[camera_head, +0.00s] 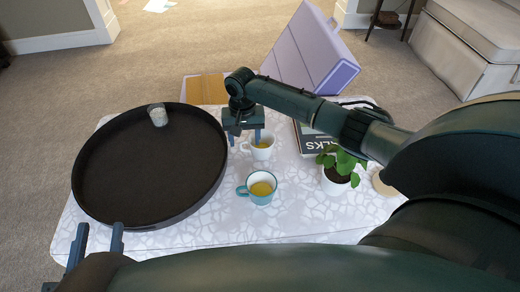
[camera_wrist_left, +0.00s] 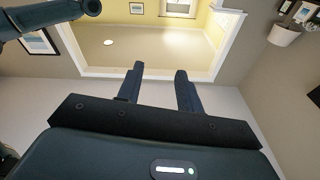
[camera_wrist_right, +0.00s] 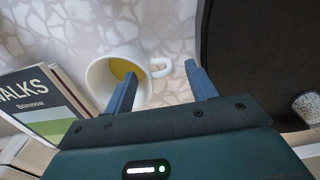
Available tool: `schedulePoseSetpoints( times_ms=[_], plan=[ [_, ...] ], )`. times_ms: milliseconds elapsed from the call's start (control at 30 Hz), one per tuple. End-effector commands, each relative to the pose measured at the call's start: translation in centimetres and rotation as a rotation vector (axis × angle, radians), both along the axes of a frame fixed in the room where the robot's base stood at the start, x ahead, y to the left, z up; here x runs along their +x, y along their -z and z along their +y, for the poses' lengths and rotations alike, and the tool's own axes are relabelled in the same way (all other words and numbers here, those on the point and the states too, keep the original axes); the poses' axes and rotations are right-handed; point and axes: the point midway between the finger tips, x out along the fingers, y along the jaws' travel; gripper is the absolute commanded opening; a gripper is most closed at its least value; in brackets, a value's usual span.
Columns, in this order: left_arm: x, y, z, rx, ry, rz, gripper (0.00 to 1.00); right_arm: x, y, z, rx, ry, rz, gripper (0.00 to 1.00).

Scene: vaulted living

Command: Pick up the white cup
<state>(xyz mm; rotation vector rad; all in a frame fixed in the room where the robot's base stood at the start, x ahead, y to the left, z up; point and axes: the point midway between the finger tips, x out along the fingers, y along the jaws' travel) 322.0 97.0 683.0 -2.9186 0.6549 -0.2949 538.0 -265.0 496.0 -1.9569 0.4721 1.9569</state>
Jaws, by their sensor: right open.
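The white cup (camera_head: 264,152) stands upright on the patterned table, with yellow liquid inside. Its handle points left in the head view. The right wrist view also shows the white cup (camera_wrist_right: 102,76), with its handle between the fingertips in the picture. My right gripper (camera_head: 245,139) is open and points down at the cup's handle side; contact cannot be told. My left gripper (camera_head: 100,230) is open and empty near the table's front left, and its spread fingers show in the left wrist view (camera_wrist_left: 160,72).
A teal cup (camera_head: 260,199) with yellow liquid stands just in front of the white cup. A large dark round tray (camera_head: 140,180) holds a speckled cup-like object (camera_head: 157,115). A potted plant (camera_head: 336,182) and books (camera_head: 308,140) are on the right.

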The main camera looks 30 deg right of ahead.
Motion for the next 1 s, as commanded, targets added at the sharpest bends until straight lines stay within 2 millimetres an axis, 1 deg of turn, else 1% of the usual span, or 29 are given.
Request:
schedulePoseSetpoints(
  times_ms=[33, 100, 200, 433, 467, 1000],
  plan=[
    [0.1, 0.7, -0.1, -0.013, 0.005, -0.003, 0.36, 0.0, 1.5, 0.1, -0.001, -0.001, 0.0, 0.56],
    [0.1, 0.7, -0.2, -0.034, 0.012, -0.003, 0.36, 0.1, 2.6, 0.1, -0.001, 0.001, 0.002, 0.56],
    [0.1, 0.5, -0.4, -0.058, 0.02, -0.001, 0.36, 0.1, 3.6, 0.1, -0.002, 0.0, 0.0, 0.56],
    [0.1, -0.3, -0.5, -0.067, 0.025, -0.005, 0.36, 0.1, 3.6, 0.1, -0.001, -0.001, 0.0, 0.56],
    [0.1, -0.3, -0.5, -0.067, 0.025, -0.006, 0.36, 0.1, 3.6, 0.1, -0.001, -0.001, 0.0, 0.55],
    [0.2, -0.1, -0.4, -0.063, 0.024, -0.006, 0.36, 0.1, 3.6, 0.1, 0.0, -0.001, -0.001, 0.1]
  ],
)
